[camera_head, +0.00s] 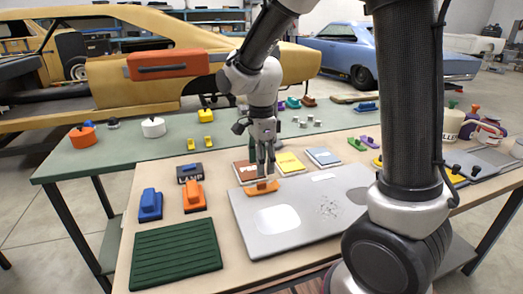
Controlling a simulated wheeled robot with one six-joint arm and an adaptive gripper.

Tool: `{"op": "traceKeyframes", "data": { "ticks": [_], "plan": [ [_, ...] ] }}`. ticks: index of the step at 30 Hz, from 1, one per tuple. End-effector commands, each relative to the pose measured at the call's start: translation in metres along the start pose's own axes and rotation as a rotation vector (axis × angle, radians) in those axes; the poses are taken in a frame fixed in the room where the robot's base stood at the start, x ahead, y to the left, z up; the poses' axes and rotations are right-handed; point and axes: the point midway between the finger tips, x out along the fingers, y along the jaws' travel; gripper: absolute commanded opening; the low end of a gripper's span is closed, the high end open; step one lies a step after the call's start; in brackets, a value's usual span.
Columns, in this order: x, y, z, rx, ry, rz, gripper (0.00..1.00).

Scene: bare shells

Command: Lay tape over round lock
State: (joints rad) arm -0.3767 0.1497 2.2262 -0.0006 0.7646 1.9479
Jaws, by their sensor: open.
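A flat grey panel (305,238) lies on the near table. It bears a pale rounded patch (277,219), a smaller pale strip (323,177) and a speckled area (328,206). I cannot tell which of these marks is tape or a round lock; no round lock is clearly seen. My gripper (264,174) points down with its fingers open over the panel's far left edge. An orange block (262,187) lies on the panel right under the fingertips. Whether the fingers touch it is unclear.
Left of the panel are a blue block (150,205), another orange block (194,196) and a dark green ribbed mat (177,252). Several small cards or boxes, including a yellow one (289,163), line the panel's far edge. A green table (110,157) stands behind.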

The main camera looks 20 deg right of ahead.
Motion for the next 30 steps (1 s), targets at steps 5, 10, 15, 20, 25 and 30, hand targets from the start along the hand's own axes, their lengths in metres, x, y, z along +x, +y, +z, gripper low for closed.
{"op": "traceKeyframes", "data": {
  "ticks": [5, 10, 15, 20, 25, 30],
  "plan": [
    [-0.031, 0.0, 0.0, 0.0, -0.001, -0.002, 0.53],
    [-0.044, 0.0, 0.0, 0.0, 0.0, 0.0, 0.53],
    [-0.05, 0.004, -0.006, -0.033, -0.003, -0.009, 0.53],
    [-0.079, 0.026, -0.037, -0.256, -0.013, -0.07, 0.53],
    [-0.115, 0.075, -0.084, -0.656, 0.02, -0.172, 0.53],
    [-0.135, 0.129, -0.121, -1.061, 0.115, -0.256, 0.53]
  ]
}}
